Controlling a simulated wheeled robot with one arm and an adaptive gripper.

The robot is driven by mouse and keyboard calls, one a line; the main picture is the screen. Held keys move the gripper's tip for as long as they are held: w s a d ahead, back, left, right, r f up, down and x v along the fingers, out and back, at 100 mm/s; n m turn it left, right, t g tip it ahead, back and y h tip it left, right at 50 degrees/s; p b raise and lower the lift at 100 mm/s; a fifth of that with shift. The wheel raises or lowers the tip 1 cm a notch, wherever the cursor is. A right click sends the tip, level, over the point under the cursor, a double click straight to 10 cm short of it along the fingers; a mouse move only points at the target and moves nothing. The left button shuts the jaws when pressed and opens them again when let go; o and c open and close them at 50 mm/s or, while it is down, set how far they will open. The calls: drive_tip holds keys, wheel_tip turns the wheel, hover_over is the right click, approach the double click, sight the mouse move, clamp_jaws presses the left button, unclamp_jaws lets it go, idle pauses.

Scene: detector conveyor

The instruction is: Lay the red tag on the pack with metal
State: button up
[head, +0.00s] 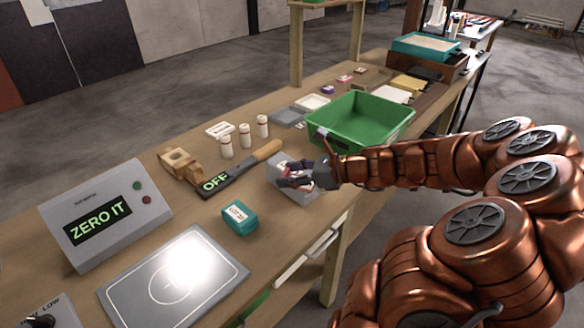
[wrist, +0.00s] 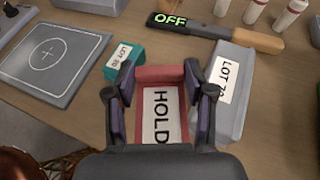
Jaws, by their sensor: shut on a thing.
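My gripper (head: 302,178) is shut on the red tag (wrist: 160,112), a red-framed card with a white label reading HOLD. In the wrist view its fingers (wrist: 160,80) grip the tag's two sides. A grey pack (wrist: 230,85) with a LOT label lies just right of the fingers; in the head view it shows partly behind the gripper (head: 280,166). A teal pack (head: 240,220) lies nearer, also with a LOT label, and shows left of the tag in the wrist view (wrist: 124,60). The detector wand (head: 245,168) reads OFF. Neither pack shows which has metal.
A grey console (head: 108,215) reads ZERO IT, behind a grey pad (head: 175,280) with a cross mark. A green bin (head: 360,122) stands behind my gripper. Bare tabletop lies around the teal pack.

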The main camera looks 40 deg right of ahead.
drive_tip(key=s, duration=0.1)
drive_tip(key=s+d, duration=0.1)
drive_tip(key=s, duration=0.1)
drive_tip(key=shift+s+d+r, duration=0.15)
drive_tip(key=shift+s+r, duration=0.15)
drive_tip(key=shift+s, duration=0.05)
drive_tip(key=p, duration=0.4)
hover_over(280, 165)
drive_tip(key=shift+w+f, duration=0.1)
drive_tip(key=shift+f, duration=0.65)
drive_tip(key=shift+f+p, duration=0.55)
drive_tip(key=shift+f, duration=1.2)
drive_tip(key=o, duration=0.9)
drive_tip(key=shift+f, duration=0.1)
drive_tip(key=shift+o, duration=0.2)
